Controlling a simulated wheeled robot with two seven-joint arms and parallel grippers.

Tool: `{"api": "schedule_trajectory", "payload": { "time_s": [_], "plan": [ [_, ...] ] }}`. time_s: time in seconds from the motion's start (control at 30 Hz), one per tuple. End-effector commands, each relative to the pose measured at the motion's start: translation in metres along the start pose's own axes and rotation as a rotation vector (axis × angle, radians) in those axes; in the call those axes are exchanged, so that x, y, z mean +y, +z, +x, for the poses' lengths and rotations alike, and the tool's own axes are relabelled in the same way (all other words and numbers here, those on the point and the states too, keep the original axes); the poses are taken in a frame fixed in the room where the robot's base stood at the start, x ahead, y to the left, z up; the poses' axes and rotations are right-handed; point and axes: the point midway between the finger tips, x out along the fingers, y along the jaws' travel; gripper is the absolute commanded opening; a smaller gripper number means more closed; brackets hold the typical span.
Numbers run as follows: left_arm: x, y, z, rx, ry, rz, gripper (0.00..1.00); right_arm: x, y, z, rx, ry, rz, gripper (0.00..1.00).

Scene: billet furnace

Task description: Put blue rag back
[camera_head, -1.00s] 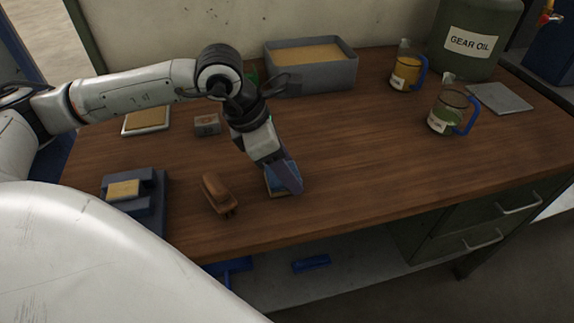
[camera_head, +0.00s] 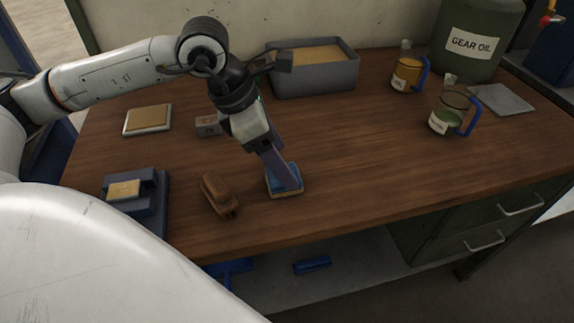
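The blue rag (camera_head: 275,184) appears as a flat blue rectangle with a pale tan edge underneath. It lies on the wooden bench near the front edge. My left gripper (camera_head: 289,183) comes down over it from the upper left, its fingers tilted and covering the middle of the blue surface. The fingers are seen side-on, so whether they are open, shut or pinching the cloth cannot be told. My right gripper is not in view.
A brown wood-handled brush (camera_head: 217,193) lies close left of the rag. A dark blue holder (camera_head: 150,187) with a tan block stands farther left. A grey tray (camera_head: 316,77), two jugs (camera_head: 408,74) (camera_head: 451,112) and a gear oil drum (camera_head: 478,40) stand behind. The bench right of the rag is clear.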

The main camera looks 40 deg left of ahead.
Motion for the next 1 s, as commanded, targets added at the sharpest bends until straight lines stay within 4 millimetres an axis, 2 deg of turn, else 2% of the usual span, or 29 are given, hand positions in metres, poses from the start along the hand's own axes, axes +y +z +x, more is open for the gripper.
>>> {"api": "schedule_trajectory", "payload": {
  "time_s": [0.03, 0.2, 0.4, 0.57, 1.0],
  "plan": [
    [0.001, 0.000, -0.013, -0.003, 0.005, 0.001, 0.71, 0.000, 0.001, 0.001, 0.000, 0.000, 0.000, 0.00],
    [0.001, 0.000, -0.048, -0.002, 0.004, 0.001, 0.71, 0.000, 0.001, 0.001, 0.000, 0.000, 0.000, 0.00],
    [0.000, 0.000, -0.073, 0.000, 0.002, 0.001, 0.71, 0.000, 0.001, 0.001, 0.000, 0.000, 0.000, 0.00],
    [-0.001, 0.000, -0.079, 0.000, 0.000, 0.002, 0.71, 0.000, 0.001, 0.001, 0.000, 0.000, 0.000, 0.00],
    [0.000, 0.000, -0.079, 0.000, 0.000, 0.001, 0.71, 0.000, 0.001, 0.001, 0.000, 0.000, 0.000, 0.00]
  ]
}}
